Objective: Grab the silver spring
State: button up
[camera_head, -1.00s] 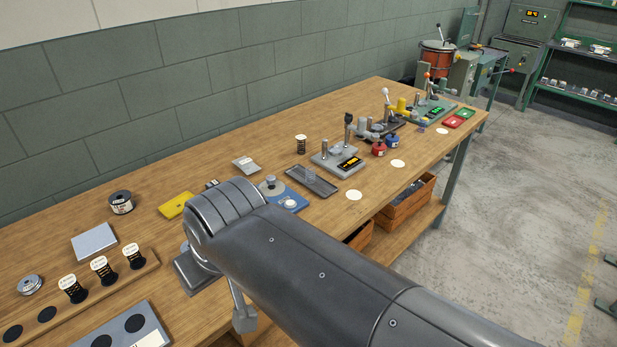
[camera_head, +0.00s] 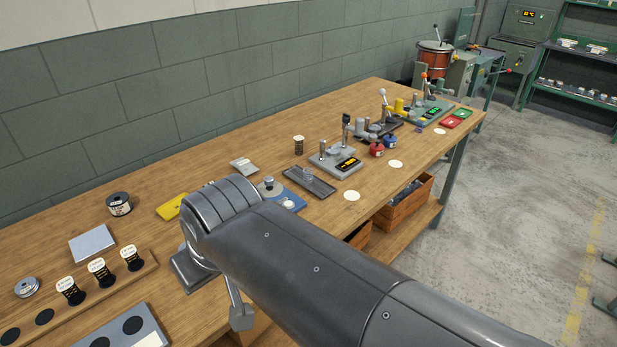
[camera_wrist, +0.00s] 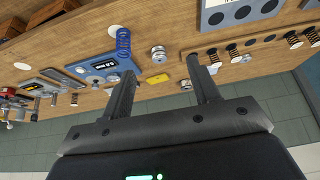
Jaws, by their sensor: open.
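A blue coil (camera_wrist: 123,42) shows there beside the left finger, near a blue device (camera_wrist: 100,68).
A grey device with a display (camera_head: 337,160) stands just beyond the tray. A yellow block (camera_head: 172,206) and a rack of black springs (camera_head: 100,272) lie to the left. Wooden bins (camera_head: 404,203) sit below the bench. The wall (camera_head: 120,110) runs along the back.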

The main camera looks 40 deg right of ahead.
jog(key=w+d+r+m, duration=0.3)
jog(key=w+d, duration=0.4)
jog(key=w, duration=0.3)
jog(key=m+g+h, duration=0.3)
jog(key=m+g, duration=0.1)
jog(key=m, duration=0.4)
send_over(308, 171)
jog(key=s+a, duration=0.2)
notch_tip(308, 171, down, 16)
jog(key=x, duration=0.6)
jog(key=w+x, duration=0.1)
jog(key=x, duration=0.2)
jog(key=shift+d+f, duration=0.15)
jog(key=shift+f, duration=0.15)
jog(key=c, duration=1.1)
